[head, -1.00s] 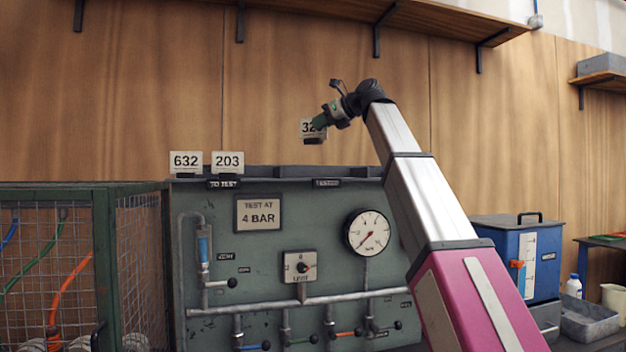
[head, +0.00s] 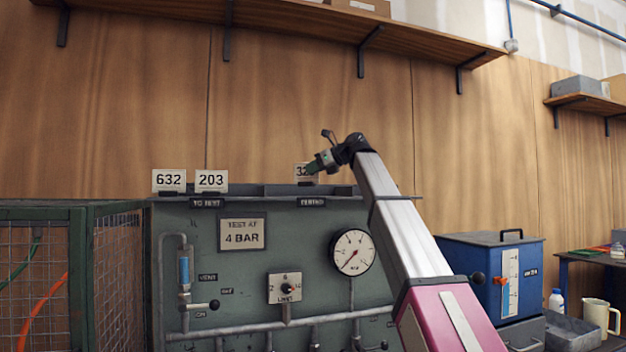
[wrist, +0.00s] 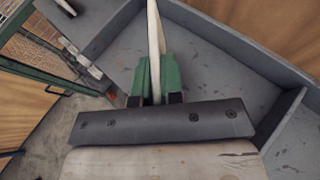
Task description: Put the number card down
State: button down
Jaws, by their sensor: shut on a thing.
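My gripper (head: 313,167) is shut on a white number card (head: 301,172) above the right part of the test panel's top, over the "TESTED" label (head: 312,202). The card's first digits read 32; my gripper hides the rest. Its dark foot is at the rear of the panel top; I cannot tell whether it touches. In the wrist view the card (wrist: 155,35) is edge-on between the green fingers (wrist: 155,75), over a grey tray (wrist: 225,60). Cards 632 (head: 168,180) and 203 (head: 211,180) stand above the "TO TEST" label (head: 206,203).
The green panel (head: 230,275) carries a gauge (head: 353,252), a knob and pipes. A raised divider (wrist: 283,118) crosses the tray. A mesh cage (head: 112,270) is at the left, a blue box (head: 480,270) at the right. A wooden shelf (head: 270,25) hangs above.

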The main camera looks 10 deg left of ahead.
aim_at(313, 182)
jog(key=shift+f, duration=1.6)
jog(key=shift+f, duration=0.1)
jog(key=c, duration=1.2)
grip_release()
jog(key=shift+c, duration=0.2)
jog(key=v, duration=1.2)
